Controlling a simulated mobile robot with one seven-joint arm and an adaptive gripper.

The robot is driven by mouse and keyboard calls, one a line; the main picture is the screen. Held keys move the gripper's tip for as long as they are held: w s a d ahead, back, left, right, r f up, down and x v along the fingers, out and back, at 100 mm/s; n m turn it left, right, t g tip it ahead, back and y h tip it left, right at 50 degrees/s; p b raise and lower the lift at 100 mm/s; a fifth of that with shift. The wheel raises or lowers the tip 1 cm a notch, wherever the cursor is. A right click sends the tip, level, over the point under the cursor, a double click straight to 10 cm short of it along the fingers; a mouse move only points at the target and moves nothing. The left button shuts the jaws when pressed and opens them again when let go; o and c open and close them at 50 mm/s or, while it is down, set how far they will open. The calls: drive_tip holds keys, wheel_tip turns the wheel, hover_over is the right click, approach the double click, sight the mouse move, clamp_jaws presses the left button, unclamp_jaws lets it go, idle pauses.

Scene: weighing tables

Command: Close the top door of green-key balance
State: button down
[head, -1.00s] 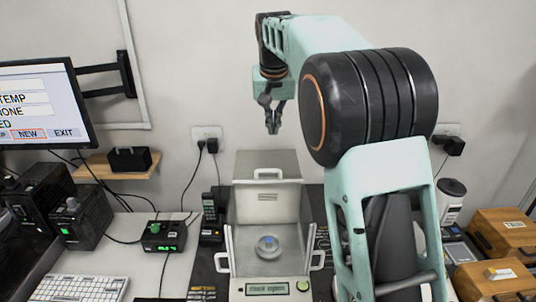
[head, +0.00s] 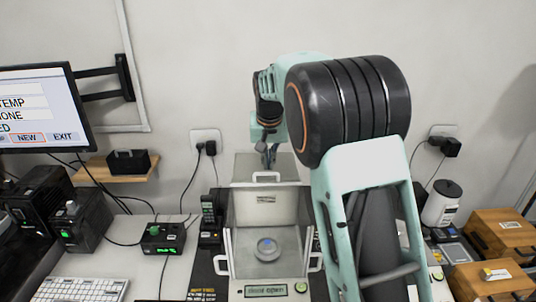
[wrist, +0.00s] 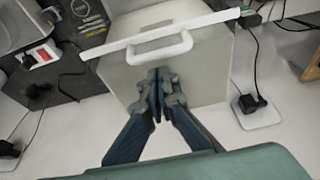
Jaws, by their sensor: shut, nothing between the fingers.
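The green-key balance (head: 237,285) stands in front of me with a round green key (head: 301,287) and a display reading "door open". Its top is open and a small weight (head: 267,246) on the pan shows inside. The top door (head: 245,168) is a pale panel behind the open chamber, with a white handle (head: 266,178) along its front edge. My gripper (head: 269,165) is shut and empty, just behind the handle. In the wrist view my gripper (wrist: 158,80) is over the door panel (wrist: 205,75), its tips close to the handle (wrist: 158,48); contact cannot be told.
A black handset (head: 209,215) and a small control box (head: 163,237) stand left of the balance. Wall plugs (head: 206,143) are behind. A white container (head: 442,204) and wooden boxes (head: 498,232) are at right. My arm hides the area right of the balance.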

drive_tip(key=shift+s+f, duration=0.1)
drive_tip(key=shift+s, duration=0.25)
